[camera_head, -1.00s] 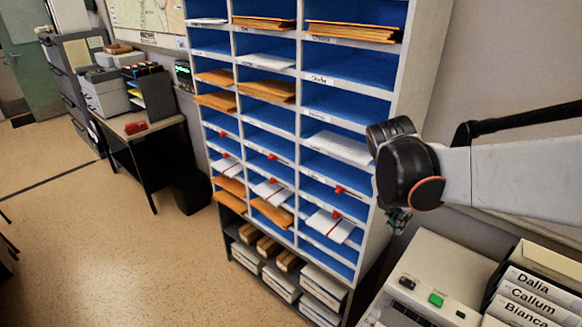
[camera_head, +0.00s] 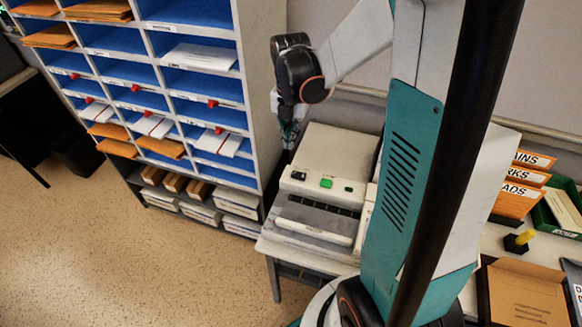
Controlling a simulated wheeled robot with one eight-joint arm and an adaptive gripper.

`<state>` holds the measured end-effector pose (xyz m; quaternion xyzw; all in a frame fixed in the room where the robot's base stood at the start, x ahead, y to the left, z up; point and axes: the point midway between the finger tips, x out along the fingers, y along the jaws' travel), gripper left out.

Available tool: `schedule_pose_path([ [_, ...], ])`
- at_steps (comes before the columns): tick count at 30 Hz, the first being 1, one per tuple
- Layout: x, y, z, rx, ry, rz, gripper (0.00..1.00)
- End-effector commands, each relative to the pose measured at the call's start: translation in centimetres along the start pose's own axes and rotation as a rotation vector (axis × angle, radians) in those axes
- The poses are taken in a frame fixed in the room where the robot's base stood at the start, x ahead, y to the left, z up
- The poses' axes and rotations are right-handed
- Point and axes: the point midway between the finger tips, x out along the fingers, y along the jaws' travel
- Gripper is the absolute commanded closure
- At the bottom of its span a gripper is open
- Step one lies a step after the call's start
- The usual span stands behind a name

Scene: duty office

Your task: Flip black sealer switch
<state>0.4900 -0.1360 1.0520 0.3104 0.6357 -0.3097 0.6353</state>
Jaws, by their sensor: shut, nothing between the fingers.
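The sealer (camera_head: 325,190) is a cream machine on the table right of the pigeonhole rack. Its black switch (camera_head: 298,175) sits at the left of its top front edge, with a green button (camera_head: 326,183) and a smaller green one to the right. My gripper (camera_head: 288,140) hangs from the arm beside the sealer's back left corner, above and behind the black switch and apart from it. Its fingers are small and partly dark here; they look closed and empty. Which way the switch is tilted is too small to tell.
The tall rack (camera_head: 253,80) with blue compartments stands close left of my gripper. My own arm and column cover the middle right. Orange dividers (camera_head: 525,185), a green tray (camera_head: 560,212) and a cardboard box (camera_head: 522,295) lie on the right of the table. The floor at left is clear.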

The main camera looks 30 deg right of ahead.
Motion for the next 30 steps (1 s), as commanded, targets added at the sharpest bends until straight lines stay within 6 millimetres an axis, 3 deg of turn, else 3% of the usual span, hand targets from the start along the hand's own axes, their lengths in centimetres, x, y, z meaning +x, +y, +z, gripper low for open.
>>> schedule_pose_path([
  [5, 0.9, 0.0, 0.0, 0.0, 0.0, 0.0, 1.0],
  [21, 10.8, 0.0, 0.0, 0.0, -0.001, 0.0, 1.0],
  [30, 13.8, 0.0, 0.0, 0.001, -0.001, 0.0, 1.0],
])
